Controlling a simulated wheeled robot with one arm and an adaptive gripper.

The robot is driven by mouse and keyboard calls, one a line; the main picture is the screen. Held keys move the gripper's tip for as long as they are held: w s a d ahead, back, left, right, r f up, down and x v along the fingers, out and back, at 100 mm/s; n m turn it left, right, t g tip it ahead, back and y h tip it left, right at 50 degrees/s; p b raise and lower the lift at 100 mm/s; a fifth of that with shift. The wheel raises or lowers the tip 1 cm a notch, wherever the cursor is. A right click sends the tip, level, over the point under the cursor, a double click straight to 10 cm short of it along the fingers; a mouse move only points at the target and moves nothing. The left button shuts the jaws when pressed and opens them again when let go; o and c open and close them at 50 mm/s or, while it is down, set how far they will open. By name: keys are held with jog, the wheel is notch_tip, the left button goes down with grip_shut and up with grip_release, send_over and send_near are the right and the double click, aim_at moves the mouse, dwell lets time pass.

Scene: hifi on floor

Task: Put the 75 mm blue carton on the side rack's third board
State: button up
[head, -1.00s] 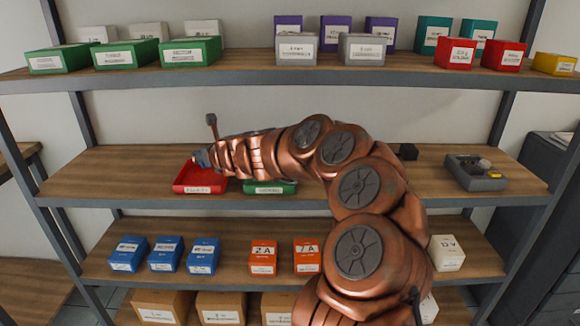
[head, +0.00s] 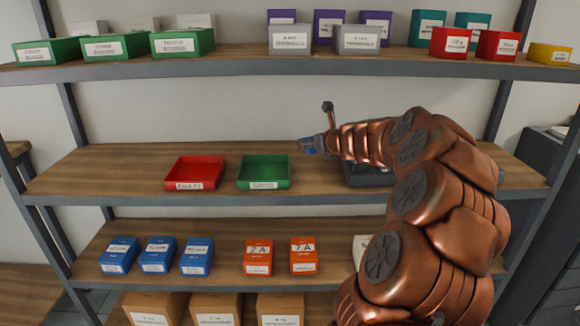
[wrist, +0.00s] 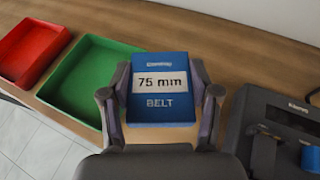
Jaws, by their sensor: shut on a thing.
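My gripper (wrist: 159,108) is shut on a blue carton (wrist: 160,82), labelled "75 mm BELT" in the wrist view, with a finger at each side. In the head view the carton (head: 308,146) shows small and partly hidden at the end of my arm, above the middle board, right of the green tray. At the far left edge of the head view, parts of another rack's wooden boards (head: 17,149) show. Most of that rack is out of view, and I cannot tell which board is its third.
The shelf's middle board (head: 110,172) carries a red tray (head: 195,172) and a green tray (head: 264,172), both empty. A dark device (wrist: 285,130) stands right of the carton. Several blue cartons (head: 158,254) and orange cartons (head: 258,257) stand on the board below.

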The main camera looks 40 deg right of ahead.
aim_at(319, 179)
jog(key=shift+s+d+f, duration=0.15)
jog(key=shift+s+d, duration=0.6)
jog(key=shift+f, duration=0.3)
jog(key=shift+s+f+b, duration=0.1)
jog(key=shift+f+b, duration=1.3)
jog(key=shift+f, duration=3.25)
jog(key=shift+f, duration=0.1)
jog(key=o, duration=0.7)
jog(key=shift+o, duration=0.2)
jog(key=shift+r, duration=0.2)
jog(key=v, duration=1.2)
jog(key=shift+p, duration=0.35)
